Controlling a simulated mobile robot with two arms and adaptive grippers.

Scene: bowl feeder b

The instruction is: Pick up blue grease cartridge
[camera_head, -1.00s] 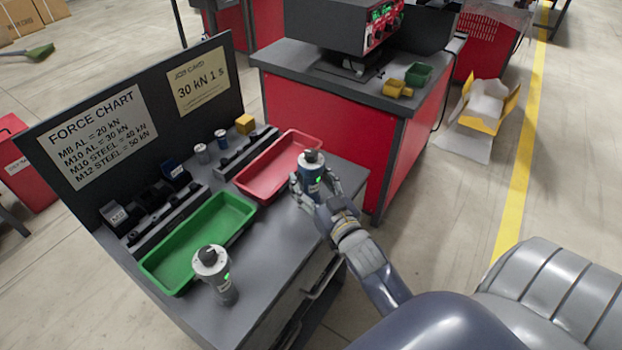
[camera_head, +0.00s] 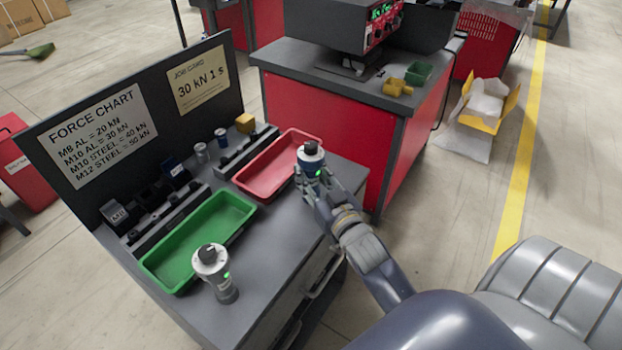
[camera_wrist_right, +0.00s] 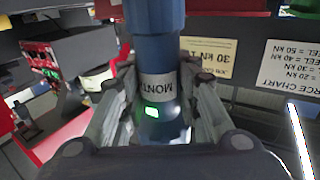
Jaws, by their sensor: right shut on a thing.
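The blue grease cartridge (camera_head: 311,159) is upright near the right end of the workbench, with a pale top, dark knob and green light. In the right wrist view its blue body (camera_wrist_right: 155,35) carries a grey band with partly readable lettering. My right gripper (camera_head: 314,183) is shut on it, fingers on both sides; they also flank it in the wrist view (camera_wrist_right: 157,105). The fingers hide its lower part, so I cannot tell whether its base touches the bench. A similar grey cartridge (camera_head: 217,280) stands at the bench front. My left gripper is not in view.
A red tray (camera_head: 244,189) lies just left of the held cartridge, with a green tray (camera_head: 158,271) further left. Dark racks with small parts and a chart board (camera_head: 50,127) stand behind. A red-sided bench (camera_head: 320,125) is beyond; bare benchtop lies in front.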

